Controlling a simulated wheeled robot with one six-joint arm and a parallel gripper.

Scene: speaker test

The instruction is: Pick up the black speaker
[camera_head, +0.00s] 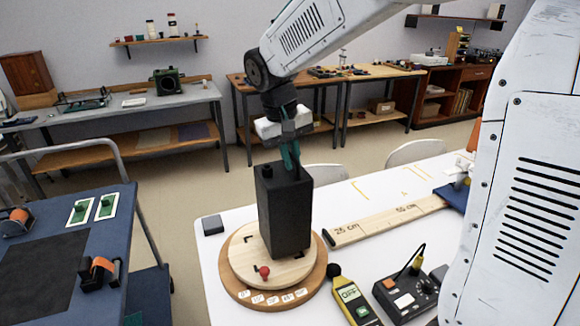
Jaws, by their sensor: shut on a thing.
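The black speaker (284,215) is a tall dark box, upright over a round wooden turntable (240,265) marked with black corner lines and a red knob. Its base appears to rest on the turntable; I cannot make out a gap beneath it. My gripper (291,163) comes down from above, its greenish fingers shut at the top of the speaker, near its back edge. A round knob shows on top of the speaker, left of the fingers. The fingertips' exact contact is partly hidden.
On the white table (215,268) are a small dark block (212,225), a wooden measuring board (385,220), a yellow meter (352,300) and a black control box (408,293). A blue cart (100,250) stands at left. Shelves and benches line the back wall.

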